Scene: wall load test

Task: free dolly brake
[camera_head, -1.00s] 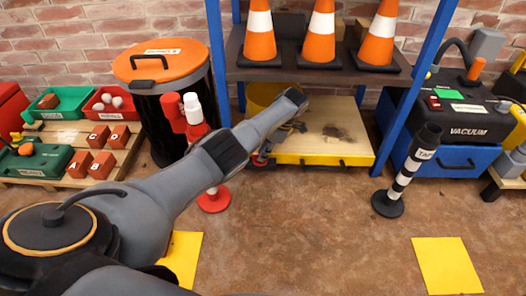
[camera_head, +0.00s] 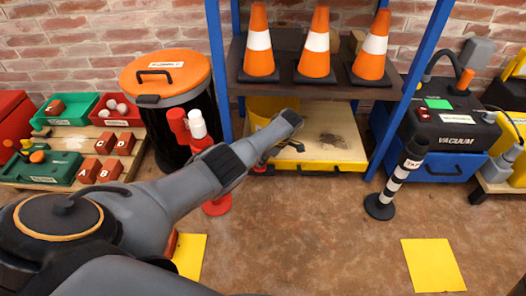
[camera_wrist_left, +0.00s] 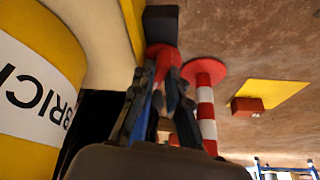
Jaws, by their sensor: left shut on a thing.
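The dolly (camera_head: 300,166) is a low platform with a pale wooden top and a yellow edge, under the shelf. A yellow bucket (camera_head: 262,108) stands on its left end and shows large with a BRICK label in the left wrist view (camera_wrist_left: 40,75). My left gripper (camera_head: 268,155) is at the dolly's front left corner. In the left wrist view its fingers (camera_wrist_left: 162,78) are closed around a red part (camera_wrist_left: 163,56) beside the dolly's yellow edge, probably the brake. The fingers hide much of this part. My right gripper is not in view.
A red-and-white post (camera_wrist_left: 206,105) stands close beside the left gripper. A black bin with an orange lid (camera_head: 190,70) is at the left, a striped post (camera_head: 394,185) at the right. Cones (camera_head: 315,45) stand on the shelf above. Open floor (camera_head: 320,230) lies in front.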

